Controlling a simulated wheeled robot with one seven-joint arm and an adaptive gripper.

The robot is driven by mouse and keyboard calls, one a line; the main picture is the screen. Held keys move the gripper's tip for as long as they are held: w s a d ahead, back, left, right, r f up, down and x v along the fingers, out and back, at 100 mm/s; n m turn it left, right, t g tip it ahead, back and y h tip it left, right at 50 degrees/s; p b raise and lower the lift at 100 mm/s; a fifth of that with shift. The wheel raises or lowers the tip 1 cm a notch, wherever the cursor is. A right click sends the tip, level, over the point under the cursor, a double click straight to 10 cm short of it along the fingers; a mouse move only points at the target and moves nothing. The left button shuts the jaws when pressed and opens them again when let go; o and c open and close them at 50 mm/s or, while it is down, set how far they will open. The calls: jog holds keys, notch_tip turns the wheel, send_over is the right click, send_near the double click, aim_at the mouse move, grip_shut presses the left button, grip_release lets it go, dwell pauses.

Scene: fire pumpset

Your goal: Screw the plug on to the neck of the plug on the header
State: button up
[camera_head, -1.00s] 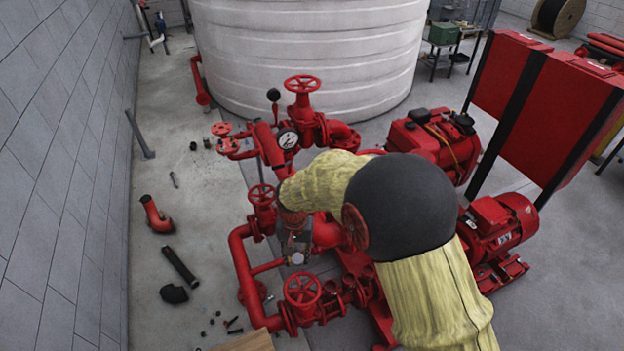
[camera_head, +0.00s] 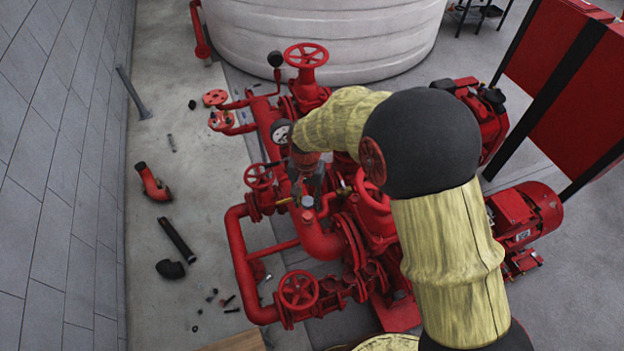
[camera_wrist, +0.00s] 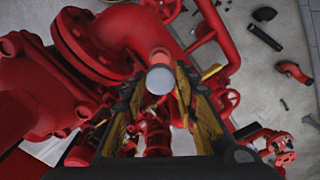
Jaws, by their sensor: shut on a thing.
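My gripper (camera_head: 308,188) is over the red pump pipework in the head view, with its fingers partly hidden by my wrist. In the wrist view, its two dark and yellow fingers (camera_wrist: 160,92) are shut on the plug (camera_wrist: 160,80), which shows a round grey face. The plug also shows as a small blue-grey disc in the head view (camera_head: 307,201). A short red round piece (camera_wrist: 160,56) lies right beside the plug's face in the wrist view; I cannot tell whether it is part of the plug or a pipe behind. The header (camera_head: 266,125) is a thick red pipe. I cannot make out its neck.
Red handwheels (camera_head: 298,290) and a pressure gauge (camera_head: 281,131) crowd around my gripper. A large white tank (camera_head: 325,45) stands behind. Loose pipe pieces (camera_head: 178,240) lie on the floor near the grey wall (camera_head: 60,160). Floor between wall and pipework is mostly free.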

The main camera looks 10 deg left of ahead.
jog(key=shift+s+r, duration=0.1)
jog(key=shift+s, duration=0.15)
jog(key=shift+w, duration=0.3)
jog(key=shift+s+f+b, duration=0.2)
jog(key=shift+f+b, duration=0.1)
jog(key=b, duration=0.3)
send_over(307, 216)
jog(key=shift+d+f, duration=0.1)
jog(key=shift+f, duration=2.3)
jog(key=shift+f+b, duration=1.15)
jog(key=shift+f, duration=0.2)
jog(key=m, duration=0.4)
jog(key=shift+b, duration=0.35)
jog(key=shift+m, duration=0.3)
